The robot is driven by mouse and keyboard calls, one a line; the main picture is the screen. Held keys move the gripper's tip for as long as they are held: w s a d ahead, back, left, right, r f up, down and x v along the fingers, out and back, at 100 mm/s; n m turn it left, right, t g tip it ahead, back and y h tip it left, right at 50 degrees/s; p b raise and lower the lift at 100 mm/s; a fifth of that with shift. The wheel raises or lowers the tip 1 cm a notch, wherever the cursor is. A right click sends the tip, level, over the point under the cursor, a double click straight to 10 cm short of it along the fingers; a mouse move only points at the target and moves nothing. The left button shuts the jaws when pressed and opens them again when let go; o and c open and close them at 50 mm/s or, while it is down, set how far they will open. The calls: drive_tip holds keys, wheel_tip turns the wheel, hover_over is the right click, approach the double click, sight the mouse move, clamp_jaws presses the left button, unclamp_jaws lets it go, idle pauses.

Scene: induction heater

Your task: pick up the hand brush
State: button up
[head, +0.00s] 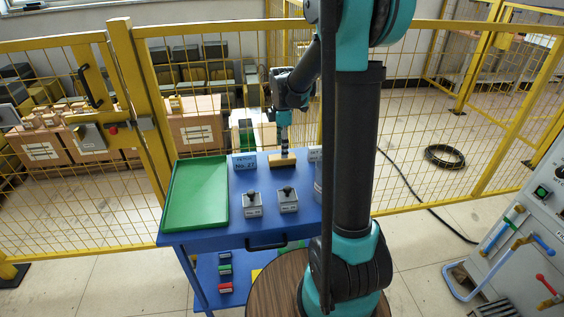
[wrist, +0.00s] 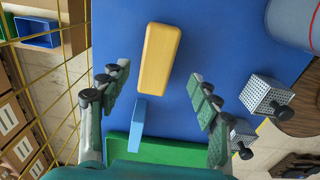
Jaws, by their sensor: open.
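The hand brush shows as a tan wooden block lying on the blue table top (head: 238,207), near its back edge, in the head view (head: 282,161). In the wrist view the brush (wrist: 160,57) lies slightly tilted, ahead of and between the fingers, with its underside hidden. My gripper (head: 284,146) hangs just above the brush in the head view. In the wrist view my gripper (wrist: 160,78) is open and empty, one finger on each side. Whether the fingertips reach down to the brush's height is hard to tell.
A blue label stand (head: 244,162) stands close left of the brush. A green tray (head: 195,195) fills the table's left side. Two grey boxes with black knobs (head: 253,205) (head: 288,201) stand in front. A grey cylinder (wrist: 290,22) stands to the right. Yellow mesh fencing (head: 100,190) runs behind.

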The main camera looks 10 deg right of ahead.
drive_tip(key=shift+w+f, duration=0.2)
drive_tip(key=shift+f, duration=2.75)
drive_tip(key=c, duration=1.4)
drive_tip(key=shift+r, duration=0.1)
wheel_tip(320, 180, up, 20)
